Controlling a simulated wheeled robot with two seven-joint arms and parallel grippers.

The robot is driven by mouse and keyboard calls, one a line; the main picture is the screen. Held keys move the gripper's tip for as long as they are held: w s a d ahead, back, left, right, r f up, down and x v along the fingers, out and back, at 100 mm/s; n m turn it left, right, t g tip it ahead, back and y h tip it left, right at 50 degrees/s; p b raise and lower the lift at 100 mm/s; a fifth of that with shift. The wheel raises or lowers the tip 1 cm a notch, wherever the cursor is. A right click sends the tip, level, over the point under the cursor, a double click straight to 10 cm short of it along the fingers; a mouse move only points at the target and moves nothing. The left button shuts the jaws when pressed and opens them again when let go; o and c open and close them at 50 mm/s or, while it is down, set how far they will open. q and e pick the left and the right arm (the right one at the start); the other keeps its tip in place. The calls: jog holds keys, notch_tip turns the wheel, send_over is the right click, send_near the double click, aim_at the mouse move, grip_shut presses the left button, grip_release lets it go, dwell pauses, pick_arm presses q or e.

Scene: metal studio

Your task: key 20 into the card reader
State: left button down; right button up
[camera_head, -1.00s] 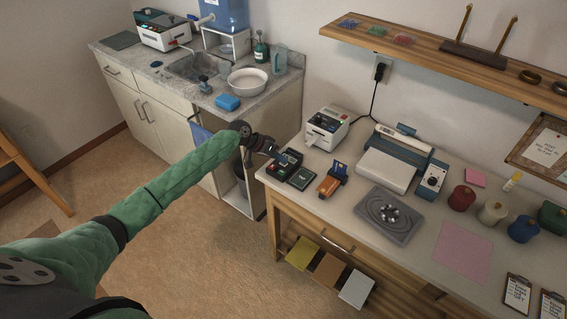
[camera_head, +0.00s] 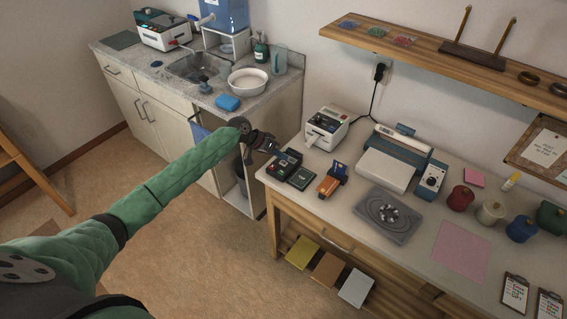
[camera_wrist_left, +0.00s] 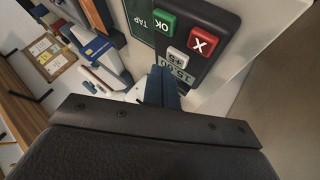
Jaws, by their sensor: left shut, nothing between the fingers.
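The dark card reader (camera_head: 284,163) lies at the left end of the workbench in the head view. In the left wrist view the card reader (camera_wrist_left: 224,28) shows a red X key (camera_wrist_left: 199,43), a green OK key (camera_wrist_left: 165,24), a pale +5 key (camera_wrist_left: 175,57) and a display (camera_wrist_left: 174,68) that seems to read 15.00. My left gripper (camera_head: 275,150) is shut and empty at the reader's upper left edge. In the left wrist view its fingertips (camera_wrist_left: 164,75) are beside the display and +5 key; contact cannot be told. My right gripper is not in view.
A dark green pad (camera_head: 301,178) lies right beside the reader, with an orange device (camera_head: 328,186) beyond it. A white printer (camera_head: 327,128) stands behind. A grey tray (camera_head: 389,237) and a laminator-like machine (camera_head: 385,170) stand farther right. The bench's left edge is close to the gripper.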

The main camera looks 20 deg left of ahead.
aim_at(281, 163)
pick_arm(q)
jog(key=shift+f, duration=0.15)
jog(key=shift+f, duration=0.25)
jog(key=shift+f+b, duration=0.45)
dwell(1.0)
jog(key=shift+r, duration=0.1)
jog(key=shift+r+p, duration=0.5)
jog(key=shift+r, duration=0.25)
jog(key=shift+r, duration=0.1)
jog(key=shift+r+p, duration=1.5)
jog(key=shift+r, duration=0.95)
jog(key=shift+f, duration=0.1)
